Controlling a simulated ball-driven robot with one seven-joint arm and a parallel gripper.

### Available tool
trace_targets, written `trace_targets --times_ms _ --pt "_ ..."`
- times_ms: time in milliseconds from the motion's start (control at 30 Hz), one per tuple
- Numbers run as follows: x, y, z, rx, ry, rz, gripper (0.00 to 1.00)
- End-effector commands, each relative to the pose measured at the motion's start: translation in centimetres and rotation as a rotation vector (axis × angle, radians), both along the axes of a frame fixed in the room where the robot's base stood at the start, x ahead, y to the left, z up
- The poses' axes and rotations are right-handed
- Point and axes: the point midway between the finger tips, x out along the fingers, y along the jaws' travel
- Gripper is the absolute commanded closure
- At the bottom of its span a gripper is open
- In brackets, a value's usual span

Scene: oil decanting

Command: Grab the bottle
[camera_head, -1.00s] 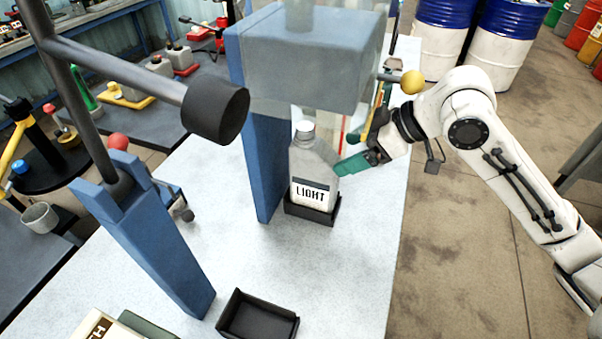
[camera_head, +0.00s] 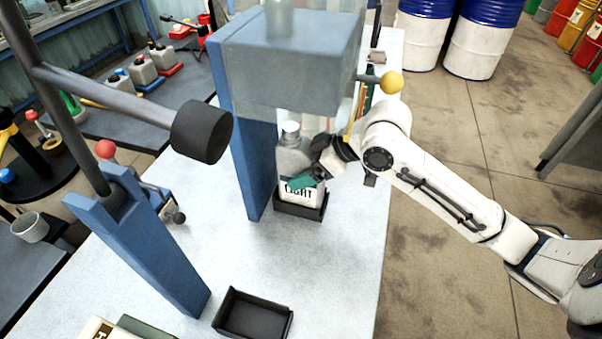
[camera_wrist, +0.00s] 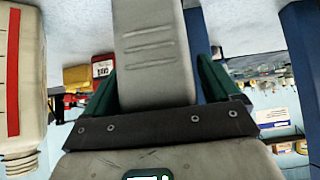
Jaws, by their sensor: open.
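The bottle (camera_head: 291,161) is grey-white with a "LIGHT" label and a pale cap. It stands upright in a small black tray (camera_head: 301,211) below the blue-grey machine head. My gripper (camera_head: 306,180) is at the bottle from the right, and a green finger crosses in front of its label. In the wrist view my gripper (camera_wrist: 160,88) has its green fingers apart, one on each side of the grey ribbed bottle body (camera_wrist: 150,45). I cannot tell whether the fingers touch it. The far finger is hidden in the head view.
The blue post (camera_head: 245,150) stands close left of the bottle, and the machine head (camera_head: 290,65) hangs above. An empty black tray (camera_head: 253,315) sits at the front. A lever press (camera_head: 140,235) stands at left. The tabletop between is clear.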

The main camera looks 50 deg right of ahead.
Motion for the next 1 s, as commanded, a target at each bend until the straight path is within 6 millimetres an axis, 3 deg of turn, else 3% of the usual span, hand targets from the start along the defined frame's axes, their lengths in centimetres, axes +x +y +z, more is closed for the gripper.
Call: trace_targets --times_ms 100,167,1000 --pt "-0.01 0.01 0.01 0.0 0.0 0.0 0.12" --pt "-0.01 0.01 0.01 0.0 0.0 0.0 0.17" --pt "-0.02 -0.01 0.06 0.0 -0.001 0.0 0.98"
